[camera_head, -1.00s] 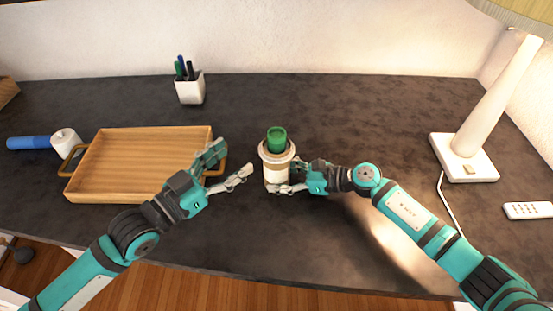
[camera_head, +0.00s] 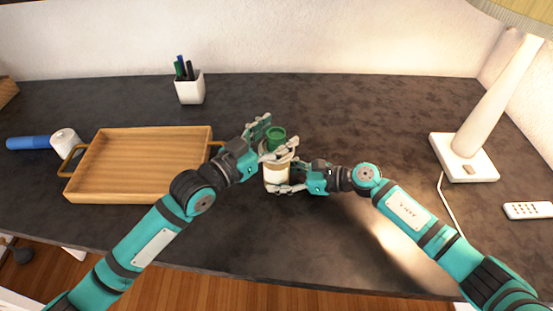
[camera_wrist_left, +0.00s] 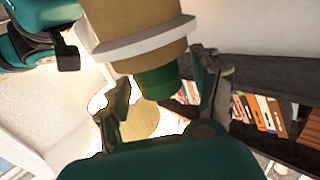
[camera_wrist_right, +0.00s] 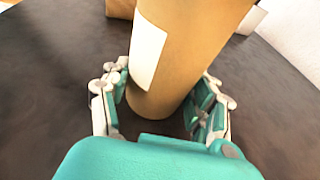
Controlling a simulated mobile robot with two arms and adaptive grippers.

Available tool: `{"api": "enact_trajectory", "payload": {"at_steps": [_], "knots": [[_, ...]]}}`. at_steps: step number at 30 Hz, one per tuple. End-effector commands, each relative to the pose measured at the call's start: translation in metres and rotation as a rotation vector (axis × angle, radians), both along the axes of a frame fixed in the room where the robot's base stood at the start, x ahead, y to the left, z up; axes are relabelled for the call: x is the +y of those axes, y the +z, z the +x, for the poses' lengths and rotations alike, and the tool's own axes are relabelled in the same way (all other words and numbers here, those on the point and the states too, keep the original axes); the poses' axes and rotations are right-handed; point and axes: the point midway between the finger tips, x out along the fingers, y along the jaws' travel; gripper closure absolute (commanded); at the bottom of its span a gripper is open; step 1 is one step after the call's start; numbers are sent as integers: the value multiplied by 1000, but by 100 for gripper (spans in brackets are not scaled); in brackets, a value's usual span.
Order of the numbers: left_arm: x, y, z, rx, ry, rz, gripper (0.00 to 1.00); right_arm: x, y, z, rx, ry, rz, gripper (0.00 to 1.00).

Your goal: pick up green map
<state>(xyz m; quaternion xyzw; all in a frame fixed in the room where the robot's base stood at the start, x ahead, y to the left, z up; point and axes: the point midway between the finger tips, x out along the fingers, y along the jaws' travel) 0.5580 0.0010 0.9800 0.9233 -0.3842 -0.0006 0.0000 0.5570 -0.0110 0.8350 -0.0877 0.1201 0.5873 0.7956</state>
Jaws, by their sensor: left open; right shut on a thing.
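A small green cup-shaped piece (camera_head: 276,133) sits on top of an upright tan and white container (camera_head: 276,174) on the dark desk. No map shows; this piece is the green thing between the grippers. My left gripper (camera_head: 272,140) is open, with its fingers on either side of the green piece. In the left wrist view the green piece (camera_wrist_left: 157,82) lies between the open fingers; contact is not clear. My right gripper (camera_head: 288,178) is shut on the container's lower part. In the right wrist view the container (camera_wrist_right: 190,50) is brown with a white label.
A wooden tray (camera_head: 140,195) with handles is left of the container. A white pen cup (camera_head: 190,90) stands behind. A blue and white roll (camera_head: 35,142) lies far left. A lamp (camera_head: 465,160) and a white remote (camera_head: 528,210) are at right. The desk behind the container is clear.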

Motion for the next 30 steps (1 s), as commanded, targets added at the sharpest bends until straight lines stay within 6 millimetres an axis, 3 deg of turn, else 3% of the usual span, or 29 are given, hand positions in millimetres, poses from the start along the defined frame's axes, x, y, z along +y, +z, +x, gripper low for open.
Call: {"api": "enact_trajectory", "payload": {"at_steps": [8,22,30], "knots": [[-2,0,2,-1,0,1,35,-1,-1,0,0,-1,-2,57],[-2,0,2,0,0,0,95,0,-1,0,1,0,-2,57],[-2,0,2,-1,0,-1,95,0,-1,0,1,0,-2,57]]}}
